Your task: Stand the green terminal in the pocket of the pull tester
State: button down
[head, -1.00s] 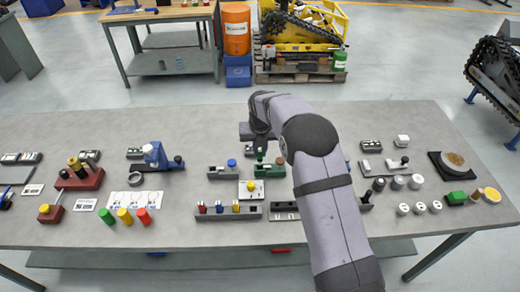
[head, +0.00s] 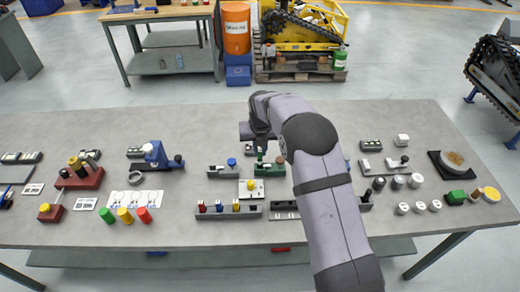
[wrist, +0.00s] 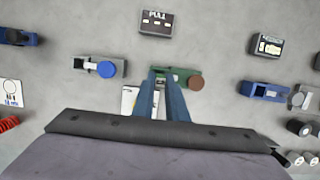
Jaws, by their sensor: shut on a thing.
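My gripper (head: 261,151) hangs over the middle of the bench and is shut on a small green piece, which I take for the green terminal (head: 262,154). It shows only as a small dark green bit. Just below and beside the fingers is a green fixture (head: 270,170) with a round knob, which looks like the pull tester. In the wrist view my fingertips (wrist: 161,74) overlap the left part of this green fixture (wrist: 182,75), left of its brown knob. The fingers hide the pocket, and I cannot tell whether the terminal touches the fixture.
A grey fixture with a blue knob (wrist: 108,69) stands to the left. A dark box marked PULL (wrist: 156,22) lies behind. In front are a white card with a yellow cap (head: 252,187) and a rack of coloured pieces (head: 229,211). Bare bench lies behind the fixtures.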

jog(key=shift+s+b+x, duration=0.2)
jog(key=shift+b+x, duration=0.1)
jog(key=shift+x, duration=0.45)
jog(key=shift+s+b+x, duration=0.15)
jog(key=shift+b+x, duration=0.1)
jog(key=shift+x, duration=0.45)
dwell(2.0)
jog(key=shift+f, duration=0.1)
jog(key=c, duration=1.2)
grip_release()
jog(key=shift+w+r+p+v, duration=0.1)
jog(key=shift+w+p+v, duration=0.2)
jog(key=shift+p+v, duration=0.7)
jog(key=shift+w+r+p+v, duration=0.1)
jog(key=shift+w+p+v, duration=0.15)
jog(key=shift+p+v, duration=0.75)
jog(key=shift+w+p+v, duration=0.3)
jog(key=shift+p+v, duration=0.25)
jog(key=shift+v, duration=0.9)
